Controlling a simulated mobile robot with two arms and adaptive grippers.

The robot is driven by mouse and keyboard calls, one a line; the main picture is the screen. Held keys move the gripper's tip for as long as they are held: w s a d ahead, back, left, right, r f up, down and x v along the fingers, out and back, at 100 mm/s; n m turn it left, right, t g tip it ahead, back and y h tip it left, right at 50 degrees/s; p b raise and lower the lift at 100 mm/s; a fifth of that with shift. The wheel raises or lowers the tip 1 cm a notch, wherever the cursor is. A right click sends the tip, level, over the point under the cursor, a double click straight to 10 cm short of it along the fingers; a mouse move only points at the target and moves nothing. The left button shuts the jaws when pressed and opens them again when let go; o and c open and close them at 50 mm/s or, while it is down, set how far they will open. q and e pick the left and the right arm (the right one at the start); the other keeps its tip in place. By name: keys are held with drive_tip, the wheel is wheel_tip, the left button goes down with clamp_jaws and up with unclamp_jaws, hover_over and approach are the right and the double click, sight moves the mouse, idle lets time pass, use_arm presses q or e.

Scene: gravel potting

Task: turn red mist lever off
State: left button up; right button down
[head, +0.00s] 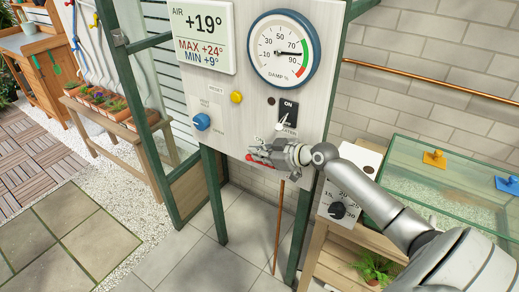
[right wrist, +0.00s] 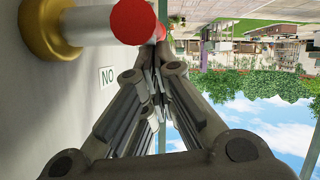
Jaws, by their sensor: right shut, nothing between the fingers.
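The red mist lever shows beside my right gripper (head: 262,153) in the head view, low on the control panel, with its red end (head: 249,158) visible. In the right wrist view the lever has a brass base (right wrist: 48,28), a white shaft (right wrist: 90,25) and a red end (right wrist: 134,20). My right gripper's fingers (right wrist: 155,60) are shut and empty. The fingertips are close to the red end; I cannot tell whether they touch it. The gripper hides part of the lever in the head view. My left gripper is not in view.
The panel (head: 222,85) also bears a dial gauge (head: 283,50), a temperature display (head: 202,35), a yellow button (head: 236,97), a blue knob (head: 202,122) and a black ON switch (head: 288,108). A glass tank (head: 440,170) stands on the right. Open floor lies below the panel.

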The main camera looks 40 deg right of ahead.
drive_tip(key=shift+w+a+g+h+p, duration=0.1)
drive_tip(key=shift+w+g+h+p, duration=0.25)
drive_tip(key=shift+g+p, duration=1.05)
drive_tip(key=shift+w+f+p, duration=0.1)
drive_tip(key=shift+f+p, duration=0.15)
drive_tip(key=shift+p, duration=0.4)
wheel_tip(320, 180, down, 2)
drive_tip(key=shift+w+a+f, duration=0.1)
drive_tip(key=shift+w+p, duration=0.1)
drive_tip(key=shift+p, duration=0.2)
drive_tip(key=shift+f+g+h, duration=0.15)
drive_tip(key=shift+g+h, duration=0.2)
drive_tip(key=shift+g, duration=0.15)
drive_tip(key=shift+f, duration=0.95)
